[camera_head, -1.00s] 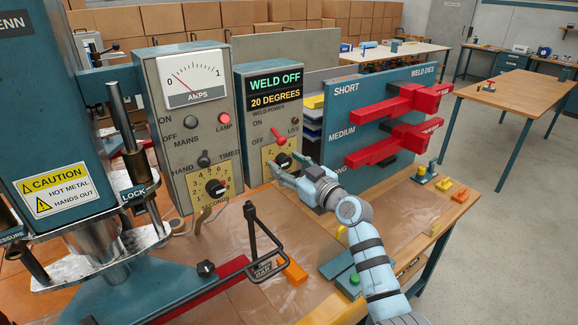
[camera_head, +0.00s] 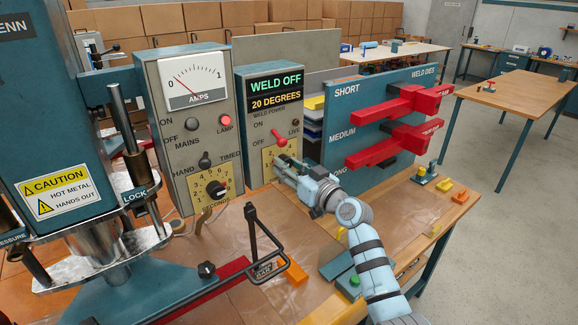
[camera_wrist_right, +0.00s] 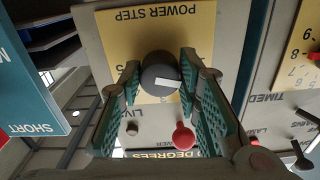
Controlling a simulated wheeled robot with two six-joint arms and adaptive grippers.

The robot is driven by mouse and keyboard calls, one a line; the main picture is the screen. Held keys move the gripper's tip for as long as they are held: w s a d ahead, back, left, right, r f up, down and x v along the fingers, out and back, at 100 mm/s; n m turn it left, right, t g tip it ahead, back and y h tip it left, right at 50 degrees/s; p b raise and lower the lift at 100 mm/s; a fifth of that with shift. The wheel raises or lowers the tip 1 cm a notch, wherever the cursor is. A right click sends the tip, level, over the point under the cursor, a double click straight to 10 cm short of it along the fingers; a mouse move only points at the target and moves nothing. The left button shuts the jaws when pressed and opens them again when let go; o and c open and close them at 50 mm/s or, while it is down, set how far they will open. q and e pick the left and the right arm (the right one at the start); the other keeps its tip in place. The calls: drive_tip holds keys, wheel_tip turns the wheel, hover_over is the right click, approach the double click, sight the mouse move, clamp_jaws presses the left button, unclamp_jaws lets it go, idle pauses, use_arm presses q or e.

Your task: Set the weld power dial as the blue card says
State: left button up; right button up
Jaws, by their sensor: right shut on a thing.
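The weld power dial is a black round knob with a white mark (camera_wrist_right: 160,76) on a yellow POWER STEP plate, shown upside down in the right wrist view. The plate's edge (camera_head: 268,153) shows in the head view, where my gripper hides the knob. My right gripper (camera_head: 282,172) is shut on the dial, with one green ridged finger on each side of it in the wrist view. Most of the step numbers are hidden. I see no blue card that I can read. My left gripper is not in view.
The box display (camera_head: 275,91) reads WELD OFF and 20 DEGREES. A red switch (camera_head: 281,139) sits just above the dial plate. The blue die rack (camera_head: 345,120) with red dies stands close to the right. A lever handle (camera_head: 262,232) rises in front.

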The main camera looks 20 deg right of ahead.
drive_tip(key=m+p, duration=0.6)
drive_tip(key=m, duration=1.3)
drive_tip(key=shift+r, duration=0.1)
drive_tip(key=shift+m+p, duration=0.75)
drive_tip(key=shift+m, duration=1.45)
drive_tip(key=o, duration=1.1)
drive_tip(key=shift+o, duration=0.2)
